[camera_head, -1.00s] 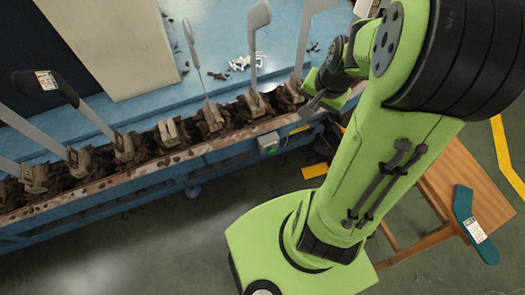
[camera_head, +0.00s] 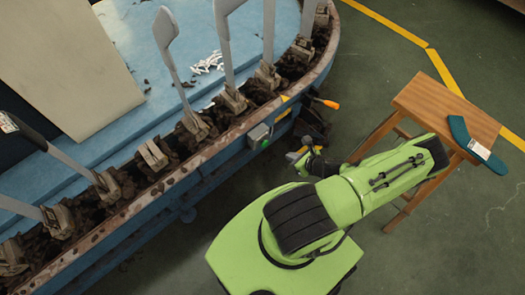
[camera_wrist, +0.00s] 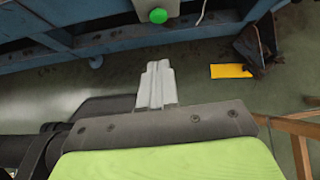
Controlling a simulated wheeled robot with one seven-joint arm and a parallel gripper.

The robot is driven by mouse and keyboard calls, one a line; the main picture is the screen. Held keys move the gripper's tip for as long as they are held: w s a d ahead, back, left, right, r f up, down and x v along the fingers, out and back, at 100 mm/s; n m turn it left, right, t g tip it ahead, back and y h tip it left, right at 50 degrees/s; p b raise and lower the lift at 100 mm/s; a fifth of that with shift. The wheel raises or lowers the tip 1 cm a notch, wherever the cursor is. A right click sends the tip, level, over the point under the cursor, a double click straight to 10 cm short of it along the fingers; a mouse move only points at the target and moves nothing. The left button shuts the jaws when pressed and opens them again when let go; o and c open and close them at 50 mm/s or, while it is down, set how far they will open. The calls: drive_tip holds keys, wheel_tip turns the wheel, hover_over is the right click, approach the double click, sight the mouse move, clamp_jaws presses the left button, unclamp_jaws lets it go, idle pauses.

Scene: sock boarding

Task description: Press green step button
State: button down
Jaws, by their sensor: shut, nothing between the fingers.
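The green step button (camera_head: 265,143) is on a small grey box (camera_head: 257,133) on the side of the blue machine. In the wrist view the green button (camera_wrist: 158,15) shows at the top, just beyond my fingers. My gripper (camera_wrist: 157,68) is shut and empty, pointing toward the button with a gap of floor between them in the picture. In the head view my gripper (camera_head: 296,154) is small and right of the button, apart from it.
The blue machine (camera_head: 200,165) carries several upright grey sock boards (camera_head: 165,50). A wooden stool (camera_head: 440,105) with a teal sock (camera_head: 475,145) stands right of my arm. An orange-handled lever (camera_head: 328,103) sticks out near the button. A yellow floor patch (camera_wrist: 231,71) shows in the wrist view.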

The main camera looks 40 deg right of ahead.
drive_tip(key=shift+f, duration=0.15)
drive_tip(key=b, duration=0.4)
approach(266, 145)
drive_tip(key=s+f+x, duration=0.1)
drive_tip(key=x, duration=0.4)
drive_tip(key=shift+w+a+r, duration=0.1)
drive_tip(key=shift+w+r, duration=0.1)
drive_tip(key=shift+w, duration=0.65)
